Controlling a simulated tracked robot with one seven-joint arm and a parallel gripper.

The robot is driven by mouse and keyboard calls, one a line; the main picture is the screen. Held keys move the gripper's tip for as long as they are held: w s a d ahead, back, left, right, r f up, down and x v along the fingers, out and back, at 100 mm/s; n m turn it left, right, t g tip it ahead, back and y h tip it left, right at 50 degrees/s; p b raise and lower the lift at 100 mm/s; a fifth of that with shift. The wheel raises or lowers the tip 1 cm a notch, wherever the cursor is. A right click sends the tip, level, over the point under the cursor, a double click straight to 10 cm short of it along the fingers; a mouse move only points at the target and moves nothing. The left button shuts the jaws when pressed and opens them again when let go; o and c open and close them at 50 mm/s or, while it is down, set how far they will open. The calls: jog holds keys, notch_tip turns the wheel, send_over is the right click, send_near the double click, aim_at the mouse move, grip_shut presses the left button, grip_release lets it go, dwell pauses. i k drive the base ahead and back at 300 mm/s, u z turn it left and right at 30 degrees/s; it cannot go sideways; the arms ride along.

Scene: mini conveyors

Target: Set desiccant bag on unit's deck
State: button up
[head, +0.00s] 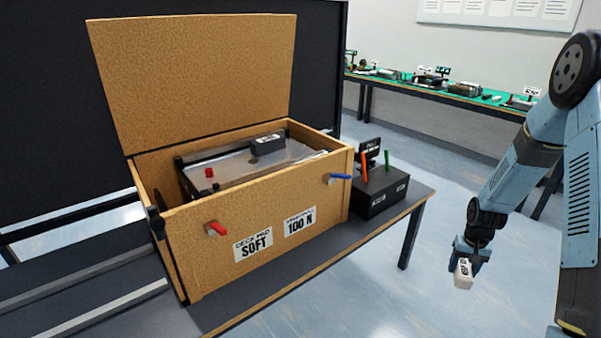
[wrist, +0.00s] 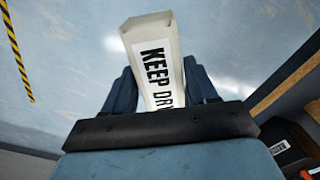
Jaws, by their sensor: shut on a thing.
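My gripper (head: 468,258) is shut on a small white desiccant bag (head: 463,275), held in the air over the floor to the right of the table. In the wrist view the bag (wrist: 155,60) reads "KEEP DRY" and sits between the two blue fingers. The unit (head: 235,165) is inside an open cardboard-coloured box (head: 205,270). Its deck (head: 240,168) is a grey flat top with a red knob (head: 209,172) and a black labelled block (head: 267,144). The box's front wall hides the unit's lower part. My gripper is well apart from the box.
The box's lid stands upright (head: 195,75). Open floor lies between table and arm.

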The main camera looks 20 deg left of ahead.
aim_at(283, 160)
jog(key=u, duration=0.05)
jog(key=k, duration=0.55)
jog(key=z, duration=1.5)
jog(key=i, duration=0.1)
jog(key=u, duration=2.3)
jog(key=i, duration=0.85)
